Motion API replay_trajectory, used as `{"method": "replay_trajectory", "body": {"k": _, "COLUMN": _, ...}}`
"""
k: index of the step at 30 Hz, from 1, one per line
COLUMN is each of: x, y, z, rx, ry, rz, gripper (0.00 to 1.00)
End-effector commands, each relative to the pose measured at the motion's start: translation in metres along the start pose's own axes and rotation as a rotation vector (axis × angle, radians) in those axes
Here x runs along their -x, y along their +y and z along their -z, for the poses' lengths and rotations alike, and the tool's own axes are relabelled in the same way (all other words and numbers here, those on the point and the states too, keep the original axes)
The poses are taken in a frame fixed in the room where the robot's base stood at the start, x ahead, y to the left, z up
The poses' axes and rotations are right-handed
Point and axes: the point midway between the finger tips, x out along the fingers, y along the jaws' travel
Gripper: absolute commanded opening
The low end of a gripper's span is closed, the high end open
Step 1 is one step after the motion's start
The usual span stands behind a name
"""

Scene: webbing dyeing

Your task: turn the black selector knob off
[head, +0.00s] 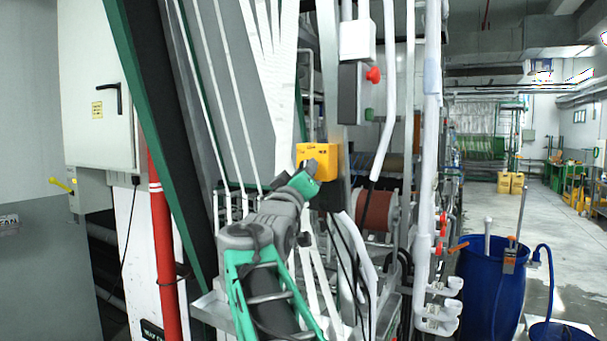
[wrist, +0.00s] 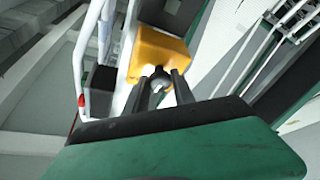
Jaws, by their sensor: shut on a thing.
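A yellow control box (head: 320,156) is mounted on a grey post in the middle of the head view. It also shows in the wrist view (wrist: 158,50). My gripper (wrist: 161,84) is at the face of this box. Its two dark fingers are closed around a small grey-black knob (wrist: 157,86) on the box. In the head view my gripper (head: 311,168) reaches up to the box's front left side, and the wrist hides most of the knob there. The direction the knob points cannot be told.
A grey box with a red button (head: 373,75) is on the post above. White webbing strands (head: 282,75) run down left of the box. White pipes (head: 430,150) stand to the right. A blue barrel (head: 490,285) stands at the lower right, with open floor behind it.

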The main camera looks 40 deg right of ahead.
Motion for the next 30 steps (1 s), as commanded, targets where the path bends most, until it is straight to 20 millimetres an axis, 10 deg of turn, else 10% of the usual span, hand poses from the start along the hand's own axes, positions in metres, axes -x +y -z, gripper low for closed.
{"method": "replay_trajectory", "body": {"k": 25, "x": -0.0002, "y": 0.0020, "z": -0.0003, "rx": 0.147, "ry": -0.002, "rz": 0.060, "gripper": 0.00}}
{"method": "replay_trajectory", "body": {"k": 26, "x": -0.0002, "y": 0.0020, "z": -0.0003, "rx": 0.147, "ry": -0.001, "rz": 0.060, "gripper": 0.33}}
{"method": "replay_trajectory", "body": {"k": 30, "x": -0.0002, "y": 0.0019, "z": -0.0002, "rx": 0.147, "ry": -0.001, "rz": 0.060, "gripper": 0.44}}
